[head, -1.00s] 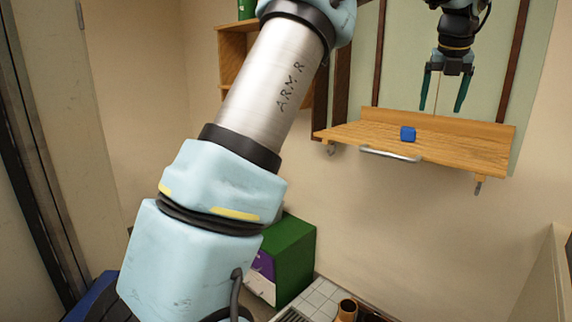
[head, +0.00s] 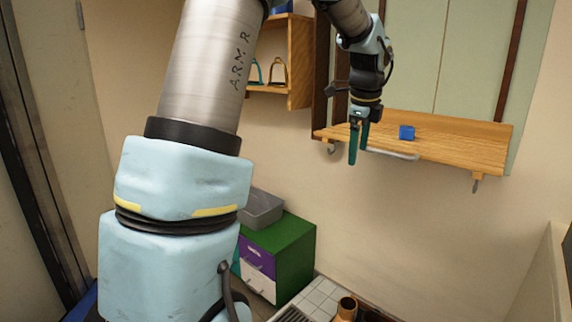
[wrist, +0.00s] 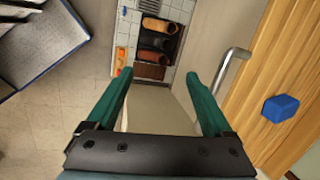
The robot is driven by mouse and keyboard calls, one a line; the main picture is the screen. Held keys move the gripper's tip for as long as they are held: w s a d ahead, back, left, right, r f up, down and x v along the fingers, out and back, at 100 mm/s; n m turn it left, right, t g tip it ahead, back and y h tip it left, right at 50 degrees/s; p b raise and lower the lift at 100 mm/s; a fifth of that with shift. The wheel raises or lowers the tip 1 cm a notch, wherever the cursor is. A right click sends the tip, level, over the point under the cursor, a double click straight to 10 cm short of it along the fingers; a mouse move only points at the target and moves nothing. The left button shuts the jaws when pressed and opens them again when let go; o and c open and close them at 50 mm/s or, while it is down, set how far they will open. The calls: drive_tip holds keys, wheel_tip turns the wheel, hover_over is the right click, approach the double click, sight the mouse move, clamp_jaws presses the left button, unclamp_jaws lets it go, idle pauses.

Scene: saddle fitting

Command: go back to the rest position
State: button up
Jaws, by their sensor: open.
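My gripper (head: 357,150) hangs with its green fingers pointing down, in front of the left end of the wooden wall shelf in the head view. In the wrist view my gripper (wrist: 160,90) has its fingers wide apart with nothing between them. A blue block (head: 407,132) rests on the wooden shelf (head: 460,150), to the right of my gripper and apart from it. The block also shows in the wrist view (wrist: 280,108), at the right on the shelf (wrist: 262,85).
A metal rail (head: 392,154) runs along the shelf's front edge. A green cabinet (head: 290,250) with a grey bin (head: 262,208) on top stands below left. An open wooden cubby (head: 299,60) hangs behind. Brown pots (wrist: 158,30) stand on a tiled surface below. A tray (wrist: 45,45) is at the wrist view's upper left.

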drive_tip(key=s+a+f+n, duration=0.4)
drive_tip(key=s+a+n, duration=0.1)
drive_tip(key=a+n, duration=0.3)
drive_tip(key=s+a+f+n+g, duration=0.1)
drive_tip(key=s+a+f+n, duration=0.4)
drive_tip(key=a+n, duration=0.3)
drive_tip(key=s+a+f+n, duration=0.4)
drive_tip(key=s+a+n, duration=0.3)
drive_tip(key=a, duration=0.1)
drive_tip(key=shift+s+a+f+n+g, duration=0.25)
drive_tip(key=shift+a+f+n+g, duration=0.05)
drive_tip(key=shift+a+n, duration=0.1)
